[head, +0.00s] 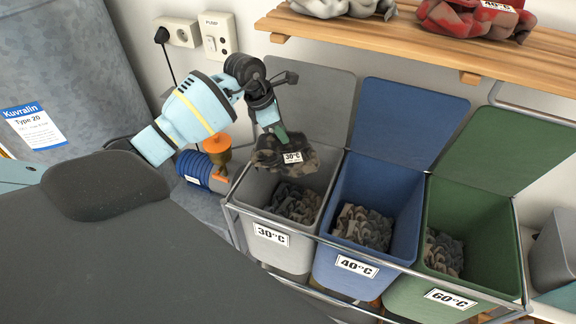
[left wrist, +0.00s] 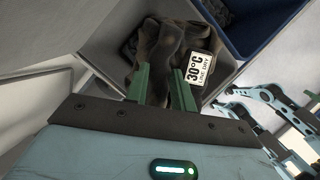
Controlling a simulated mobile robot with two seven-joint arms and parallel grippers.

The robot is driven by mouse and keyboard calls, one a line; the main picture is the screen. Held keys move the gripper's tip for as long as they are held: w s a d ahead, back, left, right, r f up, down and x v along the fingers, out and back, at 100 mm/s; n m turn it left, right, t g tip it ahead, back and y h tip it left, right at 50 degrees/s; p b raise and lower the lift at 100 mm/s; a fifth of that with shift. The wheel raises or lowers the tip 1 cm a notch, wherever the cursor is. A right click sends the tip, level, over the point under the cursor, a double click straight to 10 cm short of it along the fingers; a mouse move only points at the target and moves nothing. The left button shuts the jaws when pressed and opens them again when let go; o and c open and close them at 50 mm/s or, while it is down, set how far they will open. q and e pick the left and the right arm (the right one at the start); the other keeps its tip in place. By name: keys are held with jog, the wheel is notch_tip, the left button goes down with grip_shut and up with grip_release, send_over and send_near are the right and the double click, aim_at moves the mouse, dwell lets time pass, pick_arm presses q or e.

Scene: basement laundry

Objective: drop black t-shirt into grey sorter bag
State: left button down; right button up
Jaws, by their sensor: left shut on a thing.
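The black t-shirt (head: 284,154) is a crumpled dark cloth with a white 30°C tag. My left gripper (head: 281,137) is shut on its top and holds it over the mouth of the grey sorter bag (head: 284,250), toward its back. In the left wrist view the green fingers (left wrist: 164,88) pinch the t-shirt (left wrist: 157,48), with the tag reading 30°C LINE DRY. The grey bag is open, labelled 30°C, and has dark camouflage-like cloth inside. My right gripper is not in view.
The blue bag (head: 347,270) marked 40°C and the green bag (head: 432,300) marked 60°C stand to the right, each with cloth inside. Their raised lids lean behind. A wooden shelf (head: 400,38) with clothes is above.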

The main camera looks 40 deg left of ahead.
pick_arm(q)
jog(key=shift+f, duration=0.85)
jog(key=shift+f+b, duration=0.55)
jog(key=shift+r, duration=0.1)
jog(key=c, duration=1.1)
grip_release()
jog(key=shift+v, duration=3.9)
